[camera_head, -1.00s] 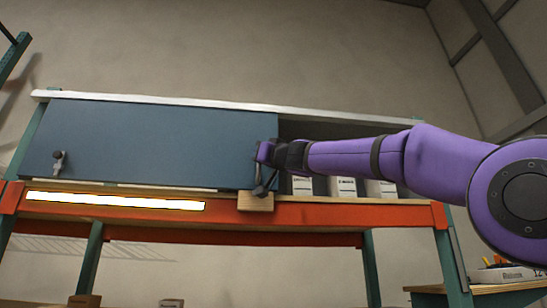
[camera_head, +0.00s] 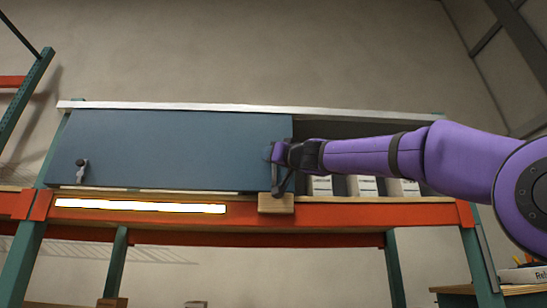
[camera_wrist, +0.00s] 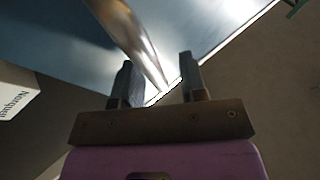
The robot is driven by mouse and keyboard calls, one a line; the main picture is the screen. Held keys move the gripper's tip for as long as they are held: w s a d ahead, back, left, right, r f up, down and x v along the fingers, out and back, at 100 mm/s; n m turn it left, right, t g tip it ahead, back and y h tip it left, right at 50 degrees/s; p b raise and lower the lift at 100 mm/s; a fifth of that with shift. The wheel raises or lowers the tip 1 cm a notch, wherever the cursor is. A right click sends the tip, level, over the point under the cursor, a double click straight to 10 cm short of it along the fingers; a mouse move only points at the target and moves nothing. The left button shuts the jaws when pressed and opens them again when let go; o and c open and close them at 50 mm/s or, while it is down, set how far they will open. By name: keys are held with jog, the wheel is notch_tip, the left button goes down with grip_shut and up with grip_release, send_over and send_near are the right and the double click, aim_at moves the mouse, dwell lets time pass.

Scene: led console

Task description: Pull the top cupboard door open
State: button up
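The top cupboard door (camera_head: 180,150) is a wide blue-grey panel on the upper shelf, covering its left and middle part; the right part of the shelf is uncovered. A small dark handle (camera_head: 82,170) sits near the door's left end. My gripper (camera_head: 277,165) is at the door's right edge, beside a second handle (camera_head: 283,182) there, which my gripper partly hides. In the wrist view my two fingers (camera_wrist: 158,82) stand apart, with a shiny metal bar (camera_wrist: 140,45) reaching down between them. I cannot see the fingers touching the bar.
White boxes (camera_head: 365,187) stand in the uncovered right part of the shelf. A wooden block (camera_head: 276,204) is on the orange beam (camera_head: 340,215) under the door's right edge. A bright light strip (camera_head: 140,206) runs along the beam. Green posts (camera_head: 395,270) stand below.

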jog(key=shift+f, duration=0.1)
jog(key=v, duration=1)
jog(key=shift+s+d, duration=0.25)
jog(key=shift+s, duration=0.05)
dwell(0.4)
